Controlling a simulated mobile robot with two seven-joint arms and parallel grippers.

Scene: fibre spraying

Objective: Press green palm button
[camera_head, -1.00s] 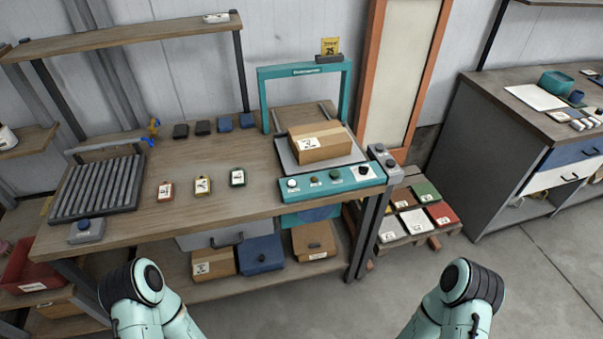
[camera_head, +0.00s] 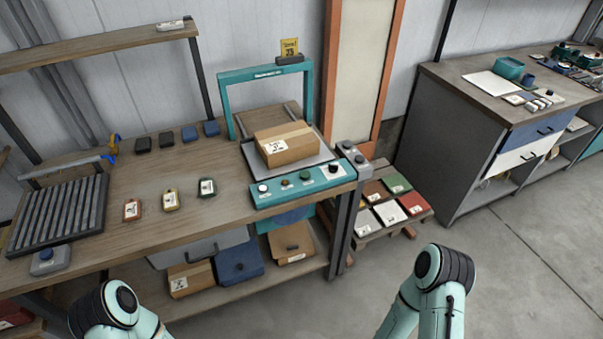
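A teal control panel (camera_head: 301,184) sits on the front edge of the wooden bench. It carries a white button (camera_head: 263,188), an amber button (camera_head: 285,183), a small dark green button (camera_head: 305,175) and a black knob (camera_head: 334,168), in a row from left to right. The green one is small and its exact shape is hard to tell. Only parts of my two arms show at the bottom edge, below and apart from the panel. Both grippers are out of view.
A cardboard box (camera_head: 287,146) lies on the scale plate behind the panel, under a teal frame (camera_head: 224,104). A grey two-button box (camera_head: 353,154) stands right of the panel. Colored tags lie on the bench (camera_head: 110,240). Open floor (camera_head: 500,270) lies at right.

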